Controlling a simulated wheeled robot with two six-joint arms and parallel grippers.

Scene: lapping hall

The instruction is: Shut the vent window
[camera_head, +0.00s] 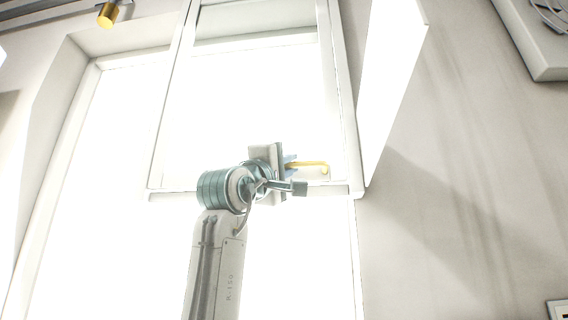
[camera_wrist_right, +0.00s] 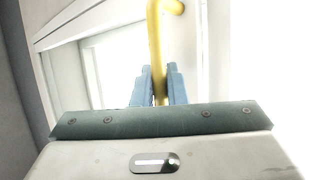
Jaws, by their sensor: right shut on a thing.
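The vent window (camera_head: 255,190) is the white-framed upper pane in the middle of the head view, very bright behind. Its yellow handle (camera_head: 312,164) sits near the lower right corner of the frame. My right gripper (camera_head: 289,163) is at the handle, its blue fingers closed around the bar. In the right wrist view the yellow handle (camera_wrist_right: 155,40) runs down between the two blue fingers of my right gripper (camera_wrist_right: 160,85). My wrist hides part of the lower rail. I cannot tell how far the vent stands open. My left gripper is not in view.
A bright white panel (camera_head: 390,85) juts out right of the vent. A grey wall box (camera_head: 530,45) is at the upper right, and a yellow-ended fixture (camera_head: 107,15) hangs at the upper left. The wall (camera_head: 450,210) right of the window is bare.

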